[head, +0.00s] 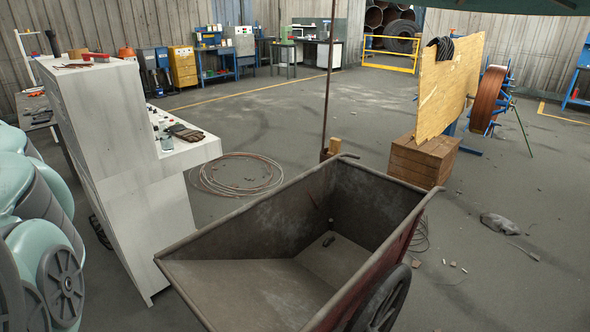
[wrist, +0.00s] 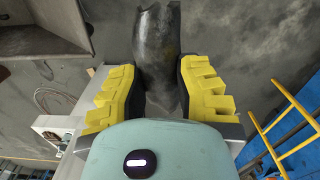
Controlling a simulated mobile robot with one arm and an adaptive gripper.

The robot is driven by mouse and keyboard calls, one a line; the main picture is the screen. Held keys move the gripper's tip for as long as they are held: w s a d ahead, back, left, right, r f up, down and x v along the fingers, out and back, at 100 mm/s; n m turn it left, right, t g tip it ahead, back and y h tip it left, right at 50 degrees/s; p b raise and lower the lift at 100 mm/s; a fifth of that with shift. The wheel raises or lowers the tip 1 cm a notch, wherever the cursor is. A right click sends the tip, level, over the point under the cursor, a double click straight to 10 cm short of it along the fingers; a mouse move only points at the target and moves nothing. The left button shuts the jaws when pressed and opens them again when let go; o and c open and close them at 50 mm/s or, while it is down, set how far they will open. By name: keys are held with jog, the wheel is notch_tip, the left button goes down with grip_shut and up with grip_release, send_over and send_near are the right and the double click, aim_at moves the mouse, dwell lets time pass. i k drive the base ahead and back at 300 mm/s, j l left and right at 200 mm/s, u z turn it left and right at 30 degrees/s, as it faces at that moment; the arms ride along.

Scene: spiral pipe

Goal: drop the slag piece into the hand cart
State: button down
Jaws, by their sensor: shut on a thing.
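The hand cart (head: 230,247) is a wide dark metal tub with a rust-red outer side and a spoked wheel, in the lower middle of the head view. Part of a grey tub, apparently the cart, shows at the upper left of the wrist view (wrist: 50,42). The held piece appears to the right of the tub there. The gripper and held piece are not visible in the head view.
A grey lump (head: 500,223) lies on the floor at right. A yellow rail (wrist: 285,125) shows in the wrist view.

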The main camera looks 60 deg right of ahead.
aim_at(345, 258)
jog(key=l+z, duration=0.1)
jog(key=l, duration=0.9)
jog(key=l+z, duration=0.1)
jog(key=l, duration=0.95)
jog(key=l+z, duration=0.1)
jog(key=l, duration=0.9)
jog(key=i+l+z, duration=0.1)
jog(key=l, duration=0.9)
